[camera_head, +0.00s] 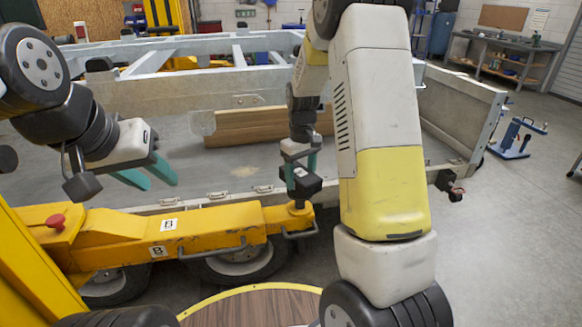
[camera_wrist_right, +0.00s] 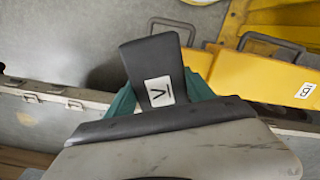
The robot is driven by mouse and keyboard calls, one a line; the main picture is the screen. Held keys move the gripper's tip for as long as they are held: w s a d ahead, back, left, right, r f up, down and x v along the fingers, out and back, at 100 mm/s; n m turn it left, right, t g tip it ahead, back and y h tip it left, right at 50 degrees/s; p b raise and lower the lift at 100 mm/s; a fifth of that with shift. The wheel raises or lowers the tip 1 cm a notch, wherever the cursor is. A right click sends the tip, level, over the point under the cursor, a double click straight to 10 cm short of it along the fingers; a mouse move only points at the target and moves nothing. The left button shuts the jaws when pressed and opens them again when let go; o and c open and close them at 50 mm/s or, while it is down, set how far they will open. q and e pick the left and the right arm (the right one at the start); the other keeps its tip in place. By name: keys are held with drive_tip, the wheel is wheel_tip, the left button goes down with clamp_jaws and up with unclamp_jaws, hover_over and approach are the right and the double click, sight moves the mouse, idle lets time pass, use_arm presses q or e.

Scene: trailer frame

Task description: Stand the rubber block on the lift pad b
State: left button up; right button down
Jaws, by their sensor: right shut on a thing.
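The rubber block (camera_head: 306,184) is black with a white label. My right gripper (camera_head: 301,174) is shut on it; in the right wrist view the block (camera_wrist_right: 150,58) sits between the teal fingers. In the head view the block appears just above the round pad at the end of the yellow lift arm marked B, lift pad b (camera_head: 298,208). Whether they touch, I cannot tell. The block hides the pad in the right wrist view, where the yellow arm (camera_wrist_right: 245,75) is at right. My left gripper (camera_head: 150,177) is open and empty at left, above the yellow lift.
The trailer frame's side rail (camera_head: 220,197) runs just behind the lift arm. A wooden board (camera_head: 250,125) lies behind it on the trailer. The floor at right is clear around a blue jack (camera_head: 512,137).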

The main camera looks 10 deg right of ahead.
sight(301, 173)
drive_tip(key=shift+c, duration=1.9)
unclamp_jaws()
drive_tip(key=shift+f, duration=0.1)
wheel_tip(301, 173, up, 12)
drive_tip(key=s+a+r+m+t+y, duration=0.1)
drive_tip(key=s+r+m+t, duration=0.1)
drive_tip(key=s, duration=1)
drive_tip(key=s+a+r+m+t+y, duration=0.1)
drive_tip(key=s+r+m+t, duration=0.1)
drive_tip(key=s+r+t, duration=0.2)
drive_tip(key=s+r, duration=0.3)
drive_tip(key=s, duration=0.5)
drive_tip(key=shift+s+m, duration=0.15)
drive_tip(key=shift+m, duration=0.15)
drive_tip(key=shift+a, duration=0.1)
